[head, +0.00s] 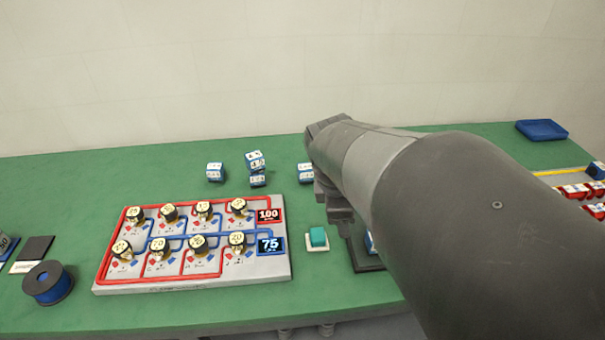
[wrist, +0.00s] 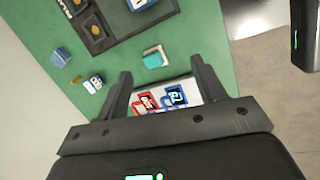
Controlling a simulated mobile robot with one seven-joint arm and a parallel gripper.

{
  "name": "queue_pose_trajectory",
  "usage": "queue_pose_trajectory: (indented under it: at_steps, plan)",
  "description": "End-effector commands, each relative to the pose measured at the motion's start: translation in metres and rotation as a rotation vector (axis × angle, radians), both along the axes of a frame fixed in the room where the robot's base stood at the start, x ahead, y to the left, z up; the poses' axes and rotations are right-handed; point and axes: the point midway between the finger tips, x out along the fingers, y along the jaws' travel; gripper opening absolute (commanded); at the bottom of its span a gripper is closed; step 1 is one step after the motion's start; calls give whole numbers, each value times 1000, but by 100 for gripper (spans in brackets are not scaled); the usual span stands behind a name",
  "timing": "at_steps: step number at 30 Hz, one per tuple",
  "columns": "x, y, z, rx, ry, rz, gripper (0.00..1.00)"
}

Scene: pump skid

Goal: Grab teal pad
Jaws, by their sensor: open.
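The teal pad (head: 318,236) is a small block on a white square base, on the green table just right of the pump panel. It also shows in the wrist view (wrist: 155,60), just beyond and between my fingertips, with its white base partly visible. My gripper (wrist: 161,72) is open and nothing is held between its fingers. In the head view my gripper (head: 338,208) is partly hidden by my arm and hangs above and slightly right of the pad. I cannot tell the exact height gap.
The pump panel (head: 190,284) with several dials and red and blue pipes lies left of the pad. A dark tray (head: 359,256) sits right of it, partly behind my arm. Several blue-white blocks (head: 215,172) stand behind. A blue spool (head: 48,283) is far left; a blue tray (head: 541,130) is far right.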

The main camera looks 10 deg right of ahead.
Motion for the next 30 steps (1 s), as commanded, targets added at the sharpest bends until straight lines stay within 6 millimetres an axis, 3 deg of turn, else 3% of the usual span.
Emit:
queue_pose_trajectory:
  at_steps: [9, 18, 24, 30]
  plan:
    - [50, 9, -49, -73, 266, 723, 64]
    - [89, 21, -85, -39, 359, 1404, 64]
    - [104, 26, -94, -26, 343, 1682, 64]
    - [107, 28, -107, -24, 336, 1757, 64]
